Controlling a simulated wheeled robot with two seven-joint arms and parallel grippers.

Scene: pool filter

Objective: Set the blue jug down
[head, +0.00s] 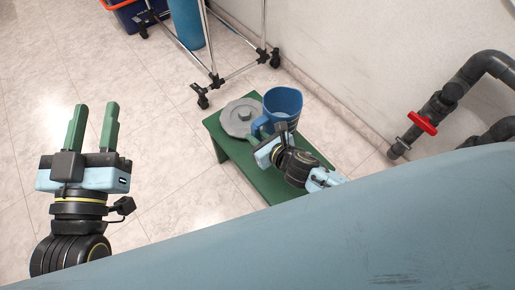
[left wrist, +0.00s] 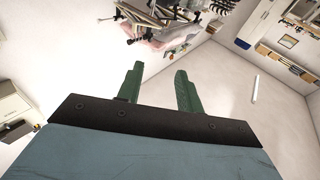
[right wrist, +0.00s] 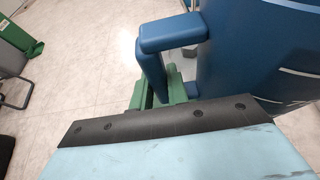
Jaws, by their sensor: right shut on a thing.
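The blue jug (head: 283,103) is at the green bench (head: 233,148), beside a round grey lid (head: 240,118). I cannot tell whether its base touches the bench top. My right gripper (head: 275,139) is shut on the jug's handle (right wrist: 152,62). In the right wrist view the green fingers (right wrist: 158,92) close around the handle, and the jug's body (right wrist: 262,50) fills the right side. My left gripper (head: 92,128) is open and empty, held up over the floor at the left. Its parted fingers also show in the left wrist view (left wrist: 158,92).
A wheeled metal rack (head: 215,80) stands behind the bench, with an orange and blue crate (head: 130,14) at the back. A white wall runs along the right, with grey pipes and a red valve handle (head: 422,123). The floor at left is clear.

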